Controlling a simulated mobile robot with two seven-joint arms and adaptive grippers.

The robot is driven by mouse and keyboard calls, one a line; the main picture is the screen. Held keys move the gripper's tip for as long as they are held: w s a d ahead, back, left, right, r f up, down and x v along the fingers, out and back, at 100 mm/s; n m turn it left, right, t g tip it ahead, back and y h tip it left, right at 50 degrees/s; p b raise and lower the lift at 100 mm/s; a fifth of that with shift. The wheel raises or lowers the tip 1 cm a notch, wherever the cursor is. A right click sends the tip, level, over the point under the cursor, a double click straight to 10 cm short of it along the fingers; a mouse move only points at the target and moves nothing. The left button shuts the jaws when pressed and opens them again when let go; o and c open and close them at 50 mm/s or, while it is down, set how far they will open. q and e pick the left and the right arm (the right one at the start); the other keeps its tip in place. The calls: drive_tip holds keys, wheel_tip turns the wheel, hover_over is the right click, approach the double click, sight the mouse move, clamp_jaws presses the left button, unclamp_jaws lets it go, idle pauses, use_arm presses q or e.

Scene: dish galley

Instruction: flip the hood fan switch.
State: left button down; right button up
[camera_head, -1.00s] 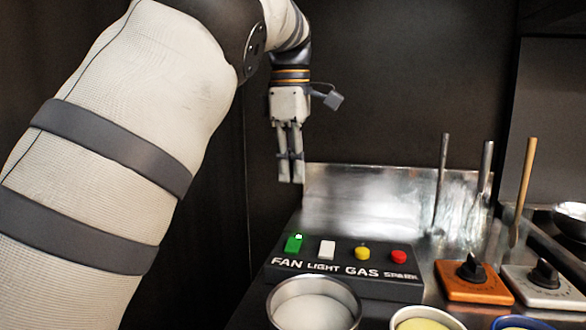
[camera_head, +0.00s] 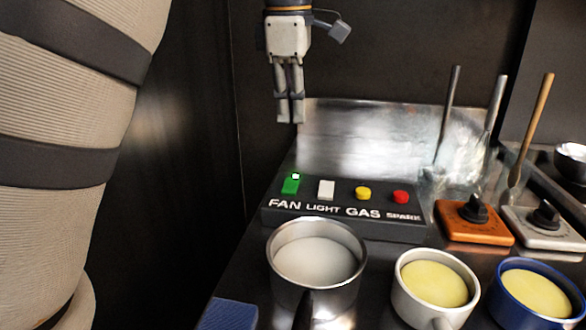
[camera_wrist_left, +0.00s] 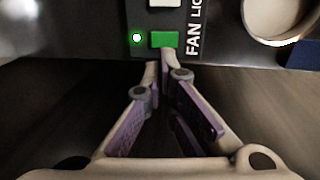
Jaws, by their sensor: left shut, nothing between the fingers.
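The fan switch (camera_head: 290,186) is a green rocker above the word FAN on a dark control panel (camera_head: 340,228). A small lamp (camera_head: 295,176) at its top glows. The switch (camera_wrist_left: 164,39) and the lit lamp (camera_wrist_left: 137,38) also show in the left wrist view. My left gripper (camera_head: 290,119) points down, shut and empty, and appears above and behind the switch in the head view. In the left wrist view its fingertips (camera_wrist_left: 160,57) meet just short of the green switch in the picture; a gap shows in the head view. My right gripper is not in view.
A white switch (camera_head: 326,189), a yellow button (camera_head: 362,193) and a red button (camera_head: 400,197) sit on the same panel. A metal pot (camera_head: 275,243) stands close in front. A white cup (camera_head: 404,290) and a blue cup (camera_head: 505,297) stand right of it.

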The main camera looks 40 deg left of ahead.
sight(295, 182)
use_arm(q)
drive_tip(key=f, duration=0.4)
drive_tip(key=w+f, duration=0.1)
drive_tip(key=f, duration=0.7)
drive_tip(key=shift+w+a+f, duration=0.1)
drive_tip(key=shift+w+a, duration=0.15)
drive_tip(key=shift+a, duration=0.15)
drive_tip(key=shift+w+f, duration=0.1)
